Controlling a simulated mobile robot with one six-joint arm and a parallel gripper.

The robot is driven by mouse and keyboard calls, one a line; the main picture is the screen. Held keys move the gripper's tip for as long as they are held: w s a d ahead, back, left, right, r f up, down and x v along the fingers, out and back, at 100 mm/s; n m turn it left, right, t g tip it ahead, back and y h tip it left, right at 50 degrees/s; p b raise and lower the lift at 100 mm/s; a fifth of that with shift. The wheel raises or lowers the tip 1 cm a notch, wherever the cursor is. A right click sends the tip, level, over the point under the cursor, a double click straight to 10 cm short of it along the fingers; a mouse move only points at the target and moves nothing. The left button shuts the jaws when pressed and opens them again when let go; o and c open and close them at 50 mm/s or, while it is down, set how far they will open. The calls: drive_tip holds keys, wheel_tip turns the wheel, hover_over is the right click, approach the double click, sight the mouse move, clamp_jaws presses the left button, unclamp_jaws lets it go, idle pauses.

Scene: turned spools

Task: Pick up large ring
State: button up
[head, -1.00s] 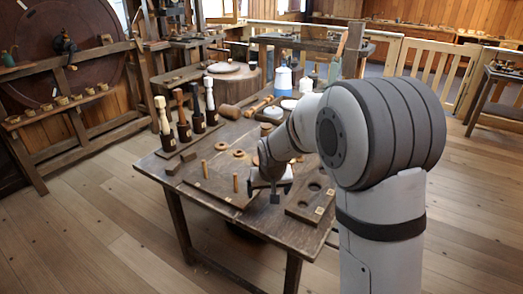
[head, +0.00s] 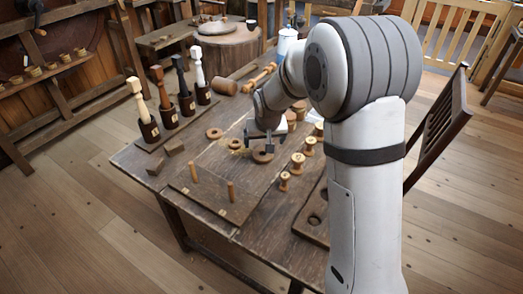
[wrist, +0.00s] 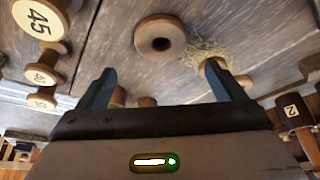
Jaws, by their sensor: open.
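A brown wooden ring (head: 262,158) with a dark centre hole lies flat on the board, below my gripper (head: 258,143) in the head view. In the wrist view, a ring (wrist: 144,44) lies ahead of the gap between my fingers. My gripper (wrist: 158,70) is open and empty, its two dark fingers apart. Another ring (head: 214,133) lies farther left on the board. In the wrist view, a wooden piece (wrist: 213,72) is partly hidden by the right finger, near pale shavings (wrist: 204,50). I cannot tell for sure which ring is largest.
Several numbered spools (head: 297,163) stand right of the rings. A holed wooden board (head: 312,218) lies at the right.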

sight(262, 155)
drive_tip(key=x, duration=0.6)
drive_tip(key=shift+s+a+f, duration=0.1)
drive_tip(key=shift+s+f, duration=0.15)
drive_tip(key=shift+s, duration=0.1)
drive_tip(key=shift+c, duration=0.2)
drive_tip(key=c, duration=1)
wheel_tip(262, 155, up, 10)
drive_tip(key=shift+r, duration=0.1)
drive_tip(key=shift+s, duration=0.15)
